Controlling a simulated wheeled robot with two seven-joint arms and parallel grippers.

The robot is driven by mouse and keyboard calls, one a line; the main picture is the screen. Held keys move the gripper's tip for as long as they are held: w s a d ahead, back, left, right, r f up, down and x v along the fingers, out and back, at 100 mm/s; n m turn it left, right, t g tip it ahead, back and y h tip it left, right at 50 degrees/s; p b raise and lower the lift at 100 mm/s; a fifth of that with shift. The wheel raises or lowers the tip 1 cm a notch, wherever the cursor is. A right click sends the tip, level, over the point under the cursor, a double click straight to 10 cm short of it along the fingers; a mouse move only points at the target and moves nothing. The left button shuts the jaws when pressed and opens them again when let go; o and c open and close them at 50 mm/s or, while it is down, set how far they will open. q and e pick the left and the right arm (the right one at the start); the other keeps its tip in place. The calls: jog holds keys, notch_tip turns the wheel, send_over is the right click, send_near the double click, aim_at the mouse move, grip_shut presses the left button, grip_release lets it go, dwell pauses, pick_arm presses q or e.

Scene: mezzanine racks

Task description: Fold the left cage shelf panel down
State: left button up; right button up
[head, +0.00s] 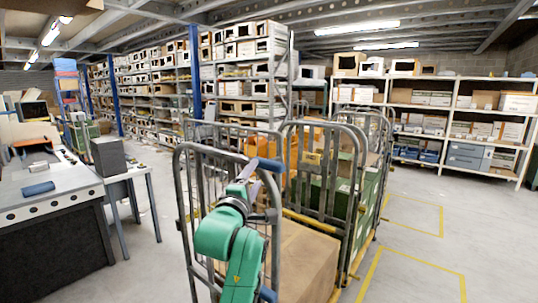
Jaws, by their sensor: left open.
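The left roll cage (183,200) is a grey tube frame with wire sides, standing just in front of me. Its upright wire panel (212,150) shows behind my arm. I cannot tell for sure which part is the fold-down shelf panel. A large brown carton (305,262) sits low in the cage. My left gripper (256,176), on a green arm, is open at the cage's upper front, close to the tubes. Blue parts show by it, and I cannot tell whether it touches the frame. My right gripper is not in view.
More roll cages with green crates (315,200) and an orange load (305,140) stand close behind and to the right. A grey workbench (50,198) is at left. Racks (450,107) line the back. Yellow-marked floor (415,255) at right is clear.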

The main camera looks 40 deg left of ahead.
aim_at(264, 166)
pick_arm(q)
jog(key=p+x, duration=0.1)
jog(key=x, duration=0.1)
jog(key=p+x, duration=0.1)
jog(key=x, duration=0.5)
jog(key=shift+w+d+f+p, duration=0.15)
jog(key=shift+w+d+p, duration=0.15)
jog(key=shift+w+p, duration=0.1)
jog(key=shift+a, duration=0.15)
jog(key=shift+s, duration=0.15)
grip_shut()
dwell(0.4)
